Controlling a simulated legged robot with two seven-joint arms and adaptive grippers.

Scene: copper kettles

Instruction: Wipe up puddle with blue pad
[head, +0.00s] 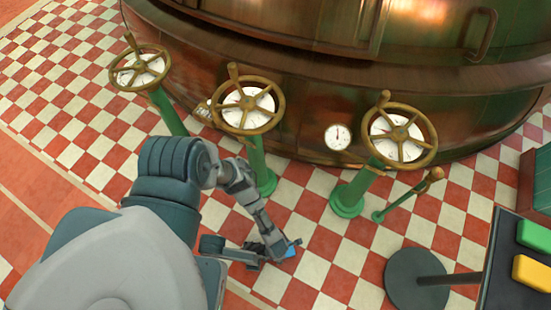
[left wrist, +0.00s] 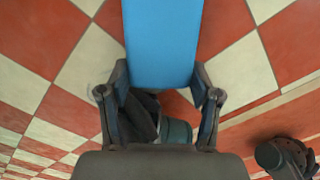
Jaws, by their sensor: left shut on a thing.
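The blue pad (head: 291,252) is low over the checkered floor in the head view, partly hidden by my gripper. In the left wrist view the blue pad (left wrist: 162,42) extends away from between the fingers. My left gripper (head: 280,250) is shut on the pad; its two fingers (left wrist: 161,92) grip the pad's near end from both sides. I cannot tell whether the pad touches the floor. I cannot clearly make out a puddle on the tiles in either view. My right gripper is in neither view.
Three green valve stands with brass wheels (head: 248,107) line the copper kettle (head: 300,90). A short green post (head: 405,197) stands to their right. A dark table (head: 502,262) at right carries a green pad (head: 534,236) and a yellow pad (head: 532,272); a round dark base (head: 415,282) is beside it.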

